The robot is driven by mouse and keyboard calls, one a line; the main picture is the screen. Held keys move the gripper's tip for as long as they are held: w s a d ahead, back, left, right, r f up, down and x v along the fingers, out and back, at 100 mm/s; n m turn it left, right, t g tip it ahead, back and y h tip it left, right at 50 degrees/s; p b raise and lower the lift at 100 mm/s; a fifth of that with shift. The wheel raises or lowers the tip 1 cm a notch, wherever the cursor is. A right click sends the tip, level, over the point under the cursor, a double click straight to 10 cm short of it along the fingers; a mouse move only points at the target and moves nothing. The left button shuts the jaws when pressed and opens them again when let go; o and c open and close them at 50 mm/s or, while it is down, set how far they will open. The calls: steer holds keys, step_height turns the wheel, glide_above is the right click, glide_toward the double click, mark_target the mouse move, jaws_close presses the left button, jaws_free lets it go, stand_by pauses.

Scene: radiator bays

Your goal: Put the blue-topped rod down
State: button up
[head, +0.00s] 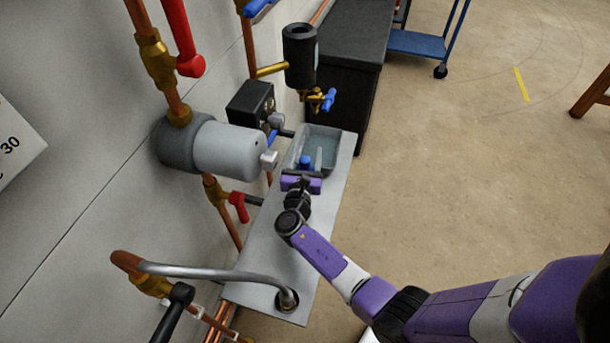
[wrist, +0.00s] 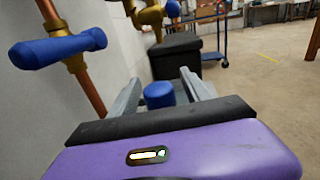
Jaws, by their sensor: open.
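The blue-topped rod (head: 305,161) shows as a blue cap at the near end of a grey open-topped tray (head: 333,138). The cap also shows in the wrist view (wrist: 158,95); the rod's lower part is hidden, so I cannot tell what it rests on. My gripper (head: 304,157) is open, reaching over the tray's near end. In the wrist view my gripper's fingers (wrist: 160,90) stand on either side of the blue cap, with a gap visible between cap and fingers.
The tray sits on a narrow metal shelf (head: 262,243) by the wall. Left are copper pipes with red valve handles (head: 191,66) and a grey cylinder (head: 225,150). A bent grey pipe (head: 215,272) crosses the shelf's near end.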

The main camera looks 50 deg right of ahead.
jaws_close()
stand_by(1.4)
